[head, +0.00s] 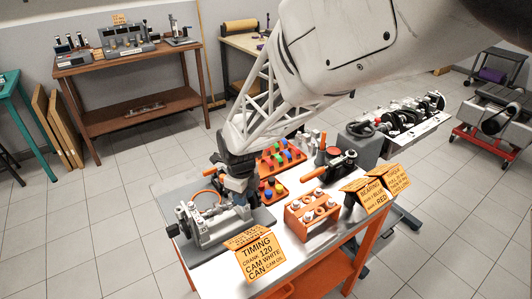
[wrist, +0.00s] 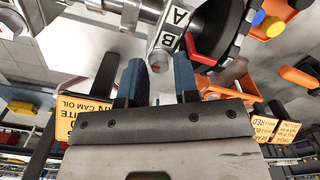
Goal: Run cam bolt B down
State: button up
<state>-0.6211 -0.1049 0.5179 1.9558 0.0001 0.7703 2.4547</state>
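A grey cam fixture (head: 207,226) sits at the left end of the workbench. In the wrist view, white tags marked A and B stand side by side on its metal caps. The cap tagged B (wrist: 165,42) has a silver bolt end (wrist: 159,63) beside its tag, just beyond my fingertips. My gripper (wrist: 160,70) has two blue fingers standing apart, with a clear gap between them. In the head view my gripper (head: 240,188) points down over the right part of the fixture. Whether the fingers touch the bolt cannot be told.
An orange block with white-topped parts (head: 311,209) stands right of the fixture. A red tray of coloured pieces (head: 281,160) lies behind. A dark round wheel (wrist: 222,30) is close to my right finger.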

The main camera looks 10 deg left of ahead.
jog(key=shift+r, duration=3.9)
jog(key=s+d+r+n, duration=0.2)
jog(key=d+r+n, duration=0.1)
jog(key=d, duration=0.4)
jog(key=s+d+r+n+t, duration=0.1)
jog(key=s+d+r+n, duration=0.2)
jog(key=d, duration=0.5)
jog(key=s+d+r+n, duration=0.1)
jog(key=d+r+n, duration=0.25)
jog(key=d, duration=0.35)
jog(key=s+d+n+t, duration=0.1)
jog(key=s+d+n, duration=1)
jog(key=s+d, duration=0.3)
jog(key=shift+s+d+r+t, duration=0.15)
jog(key=shift+s+r+t, duration=0.15)
